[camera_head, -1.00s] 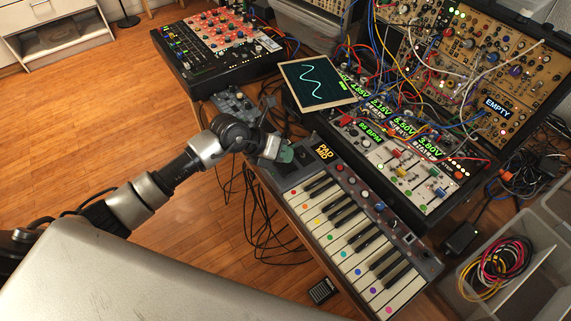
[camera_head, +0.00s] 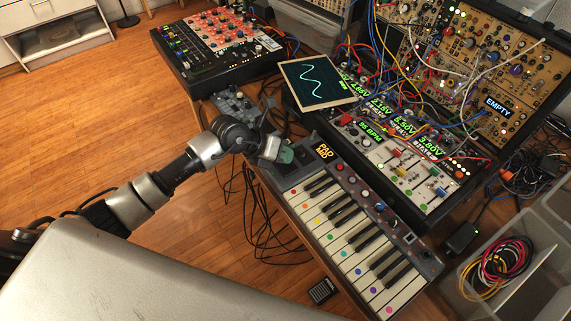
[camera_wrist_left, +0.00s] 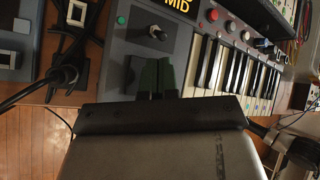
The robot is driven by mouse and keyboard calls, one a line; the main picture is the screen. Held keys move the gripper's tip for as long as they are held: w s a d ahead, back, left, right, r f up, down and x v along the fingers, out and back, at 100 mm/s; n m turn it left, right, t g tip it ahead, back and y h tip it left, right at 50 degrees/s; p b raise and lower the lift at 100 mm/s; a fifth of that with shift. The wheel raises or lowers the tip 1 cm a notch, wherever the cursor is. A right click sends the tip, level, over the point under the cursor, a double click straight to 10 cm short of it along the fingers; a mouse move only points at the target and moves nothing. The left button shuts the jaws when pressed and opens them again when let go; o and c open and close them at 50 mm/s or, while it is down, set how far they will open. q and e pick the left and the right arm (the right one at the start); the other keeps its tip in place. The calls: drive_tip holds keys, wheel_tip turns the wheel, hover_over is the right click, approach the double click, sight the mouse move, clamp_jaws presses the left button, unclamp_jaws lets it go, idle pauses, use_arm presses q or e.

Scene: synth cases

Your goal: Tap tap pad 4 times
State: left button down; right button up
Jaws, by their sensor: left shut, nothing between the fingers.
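My left gripper (camera_head: 285,153) reaches in from the left over the left end of a grey keyboard (camera_head: 408,238). Its green fingertips are shut with nothing between them. In the left wrist view the fingertips (camera_wrist_left: 156,78) are close above the keyboard's end panel (camera_wrist_left: 112,62). A dark recessed area (camera_wrist_left: 137,45) with a small upright stick (camera_wrist_left: 157,32) lies just beyond them. No label marks a tap pad, and the gripper hides part of the panel. I cannot tell whether the fingertips touch it. My right gripper is not in view.
A modular rack (camera_head: 480,60) with many patch cables stands behind the keyboard. A small waveform screen (camera_head: 318,81) and a drum machine (camera_head: 215,45) stand farther left. A clear bin (camera_head: 535,275) with coiled cables is at the right. Loose cables hang below the keyboard's left edge.

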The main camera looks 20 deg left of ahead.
use_arm(q)
drive_tip(key=shift+f, duration=0.55)
idle(0.5)
idle(0.4)
drive_tip(key=shift+r+p, duration=0.55)
drive_tip(key=shift+r, duration=0.25)
wheel_tip(320, 180, up, 5)
drive_tip(key=p, duration=0.4)
drive_tip(key=shift+r, duration=0.1)
idle(0.5)
